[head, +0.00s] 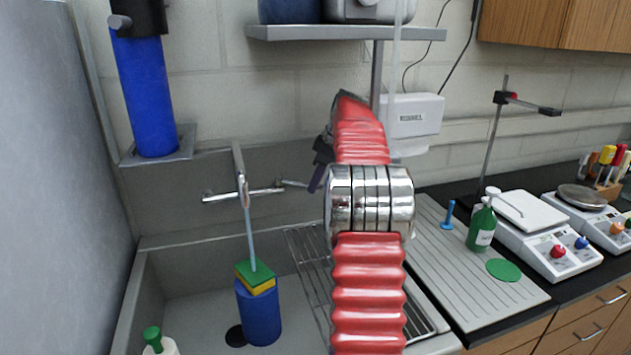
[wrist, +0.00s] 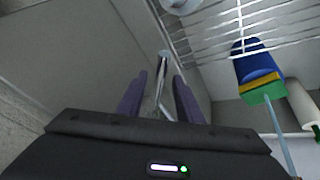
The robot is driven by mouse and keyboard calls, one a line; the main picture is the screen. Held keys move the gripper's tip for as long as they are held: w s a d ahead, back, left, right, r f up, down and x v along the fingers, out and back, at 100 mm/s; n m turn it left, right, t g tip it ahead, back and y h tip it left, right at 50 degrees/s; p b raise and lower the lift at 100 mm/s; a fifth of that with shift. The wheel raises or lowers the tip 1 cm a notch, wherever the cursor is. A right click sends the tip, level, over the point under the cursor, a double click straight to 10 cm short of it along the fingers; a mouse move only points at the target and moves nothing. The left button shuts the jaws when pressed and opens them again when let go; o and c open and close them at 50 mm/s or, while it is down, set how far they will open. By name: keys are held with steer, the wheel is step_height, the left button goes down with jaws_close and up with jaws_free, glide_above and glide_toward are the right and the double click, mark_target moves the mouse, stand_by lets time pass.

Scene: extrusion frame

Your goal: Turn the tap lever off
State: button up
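The chrome tap (head: 240,165) is on the wall behind the sink. A pale blue water stream (head: 249,235) runs from it onto a green-and-yellow sponge on a blue cylinder (head: 259,315). The tap lever (head: 292,183) sticks out at the tap's right end, towards my gripper (head: 318,178). In the wrist view, the purple fingers of my gripper (wrist: 160,76) are apart, with the silver lever (wrist: 162,62) showing between them. I see a gap on each side of the lever; contact is not clear. My red arm hides part of the wall and sink.
A wire rack (head: 310,262) spans the sink's right part. A grey shelf (head: 345,33) hangs above, with a white dispenser (head: 412,115) below. A blue cylinder (head: 150,95) is mounted at left. A green bottle (head: 481,228) and scales stand right on the counter.

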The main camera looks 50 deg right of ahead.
steer(key=shift+w+f, duration=0.1)
steer(key=shift+f, duration=0.05)
jaws_close()
stand_by(0.4)
